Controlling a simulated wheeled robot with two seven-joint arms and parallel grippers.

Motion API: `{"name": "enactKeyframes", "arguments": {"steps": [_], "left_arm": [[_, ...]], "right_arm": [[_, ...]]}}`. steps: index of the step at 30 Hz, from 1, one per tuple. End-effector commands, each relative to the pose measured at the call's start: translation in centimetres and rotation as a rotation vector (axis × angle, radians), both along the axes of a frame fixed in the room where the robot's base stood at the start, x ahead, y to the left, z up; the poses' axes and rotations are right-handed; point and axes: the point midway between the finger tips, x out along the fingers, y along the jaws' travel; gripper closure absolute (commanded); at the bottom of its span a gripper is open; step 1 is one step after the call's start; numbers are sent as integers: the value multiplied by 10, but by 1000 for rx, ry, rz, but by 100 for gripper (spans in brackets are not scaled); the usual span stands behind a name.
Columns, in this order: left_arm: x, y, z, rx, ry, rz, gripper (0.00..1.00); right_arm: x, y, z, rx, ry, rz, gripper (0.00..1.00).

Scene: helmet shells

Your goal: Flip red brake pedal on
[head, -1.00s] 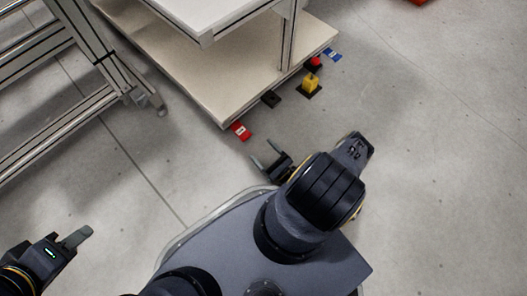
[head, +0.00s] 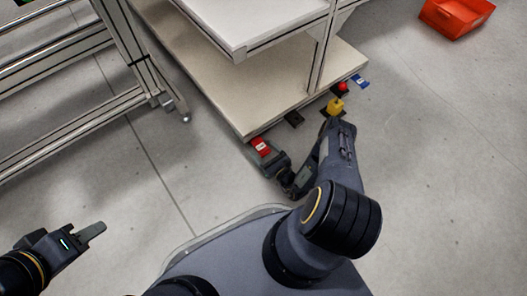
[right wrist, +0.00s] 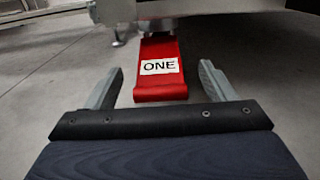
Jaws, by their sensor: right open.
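The red brake pedal (head: 261,145) sticks out at the near left edge of the bench's low shelf, close to the floor. My right gripper (right wrist: 160,67) is open, with one finger on each side of the pedal and a gap to each. In the head view my right gripper (head: 262,149) is at the pedal and partly covers it. My left gripper (head: 94,233) is at the lower left, far from the pedal; its finger gap cannot be made out.
A black pedal (head: 294,119), a yellow block (head: 335,106), a red button (head: 343,87) and a blue piece (head: 360,81) line the low shelf's edge (head: 255,125). A metal frame (head: 85,110) stands left. An orange bin (head: 455,15) lies far right. The right floor is clear.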

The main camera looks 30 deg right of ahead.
Motion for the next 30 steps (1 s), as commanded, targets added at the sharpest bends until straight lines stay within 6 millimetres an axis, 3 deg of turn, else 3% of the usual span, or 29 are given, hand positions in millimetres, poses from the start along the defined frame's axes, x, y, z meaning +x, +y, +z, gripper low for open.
{"name": "enactKeyframes", "arguments": {"steps": [10,23,30], "left_arm": [[0,0,-1,0,0,0,64],[0,0,-1,0,0,0,64],[0,0,-1,0,0,0,64]], "right_arm": [[5,1,0,0,0,0,24],[5,1,0,0,0,0,81],[6,1,-4,10,-57,-2,84]]}}
